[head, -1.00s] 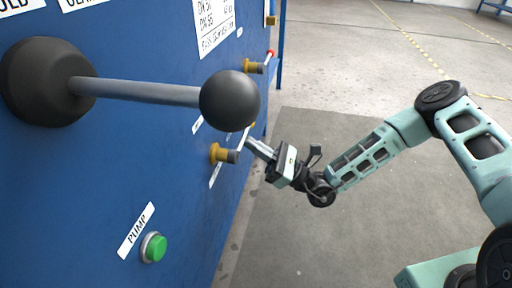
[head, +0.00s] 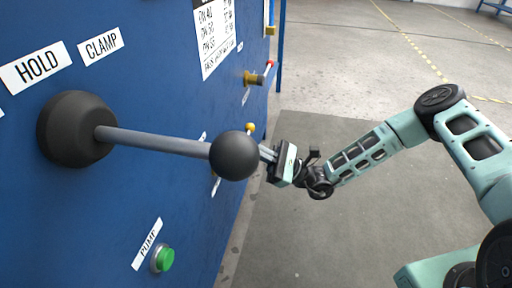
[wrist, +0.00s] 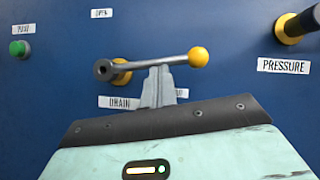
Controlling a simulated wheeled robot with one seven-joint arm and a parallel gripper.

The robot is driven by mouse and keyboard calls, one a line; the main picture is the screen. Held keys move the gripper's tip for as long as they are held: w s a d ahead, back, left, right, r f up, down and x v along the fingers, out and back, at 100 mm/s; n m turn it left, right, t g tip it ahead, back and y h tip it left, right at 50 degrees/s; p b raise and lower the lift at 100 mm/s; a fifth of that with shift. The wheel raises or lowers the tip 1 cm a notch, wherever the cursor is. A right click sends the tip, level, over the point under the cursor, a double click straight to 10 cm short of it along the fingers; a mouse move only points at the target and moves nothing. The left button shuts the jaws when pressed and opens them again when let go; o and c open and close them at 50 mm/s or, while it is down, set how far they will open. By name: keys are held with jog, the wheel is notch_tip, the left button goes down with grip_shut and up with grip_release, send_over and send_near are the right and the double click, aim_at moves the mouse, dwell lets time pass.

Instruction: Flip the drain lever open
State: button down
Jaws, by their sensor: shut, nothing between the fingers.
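The drain lever is a grey bar (wrist: 150,64) in the wrist view, with a yellow ball knob (wrist: 198,57) at its right end. Its dark pivot (wrist: 103,69) sits at the left, before a yellow valve body (wrist: 121,74). The bar lies nearly level, rising slightly to the right. A DRAIN label (wrist: 120,103) is below and an OPEN label (wrist: 101,13) above. My gripper (wrist: 160,72) is shut and empty, its tips just under the bar's middle; I cannot tell if they touch. In the head view, the yellow knob (head: 250,127) shows beside my gripper (head: 266,153); most of the lever is hidden.
A large grey lever with a black ball (head: 234,155) juts out in front of the blue panel (head: 120,190), near my gripper. A green PUMP button (head: 163,259) is low on the panel. A PRESSURE valve (wrist: 292,28) is right of the drain lever. The floor (head: 345,245) is clear.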

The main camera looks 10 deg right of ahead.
jog(key=s+a+r+n+g+h+p, duration=0.1)
jog(key=s+r+n+g+h+p, duration=0.1)
jog(key=n+p, duration=0.8)
jog(key=s+a+r+n+g+h+p, duration=0.1)
jog(key=s+r+n+g+h+p, duration=0.2)
jog(key=r+n+g+p, duration=0.4)
jog(key=n+h+p, duration=0.1)
jog(key=n+p, duration=0.1)
jog(key=n, duration=0.1)
jog(key=shift+h+p, duration=0.3)
jog(key=shift+p, duration=0.1)
